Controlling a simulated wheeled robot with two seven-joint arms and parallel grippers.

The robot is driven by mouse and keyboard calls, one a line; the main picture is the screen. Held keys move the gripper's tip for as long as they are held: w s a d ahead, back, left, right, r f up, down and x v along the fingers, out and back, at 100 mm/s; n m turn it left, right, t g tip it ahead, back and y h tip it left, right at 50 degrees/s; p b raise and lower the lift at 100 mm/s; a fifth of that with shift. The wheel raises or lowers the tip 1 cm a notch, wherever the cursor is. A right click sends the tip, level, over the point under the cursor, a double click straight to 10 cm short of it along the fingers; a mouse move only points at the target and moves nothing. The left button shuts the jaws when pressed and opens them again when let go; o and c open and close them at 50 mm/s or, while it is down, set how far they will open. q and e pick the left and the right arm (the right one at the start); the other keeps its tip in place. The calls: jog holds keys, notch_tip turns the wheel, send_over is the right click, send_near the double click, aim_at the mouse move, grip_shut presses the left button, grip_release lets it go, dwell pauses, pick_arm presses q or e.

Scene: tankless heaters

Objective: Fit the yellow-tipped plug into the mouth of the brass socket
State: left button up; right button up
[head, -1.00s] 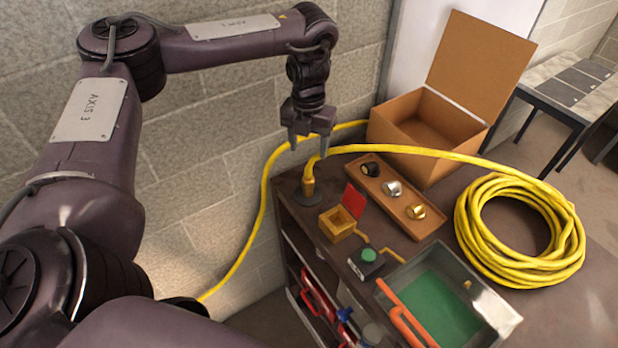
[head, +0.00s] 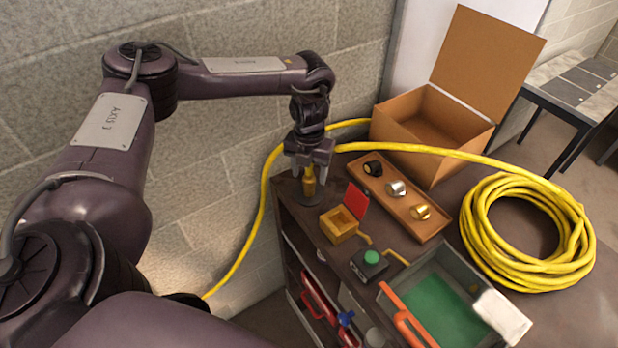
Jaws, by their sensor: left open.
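The plug (head: 309,183), brass-yellow, stands upright in a round dark base at the left corner of the bench, at the end of a thick yellow cable (head: 425,151). My left gripper (head: 310,173) points down over it from above. Its open fingers are on either side of the plug's upper part, and the gripper body hides the cable's bend there. Whether the fingers touch the plug cannot be told. The brass socket (head: 421,212) lies in a wooden tray (head: 432,230), beside a silver one and a black one. My right gripper is not in view.
A small wooden box with a red lid (head: 340,222) and a green button (head: 371,257) stand in front of the tray. An open cardboard box (head: 400,133) is behind it. The cable coil (head: 480,255) and a green-floored bin (head: 440,312) lie right and front.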

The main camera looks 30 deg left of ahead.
pick_arm(q)
jog(key=shift+f, duration=0.25)
jog(key=shift+r, duration=0.1)
jog(key=c, duration=1.2)
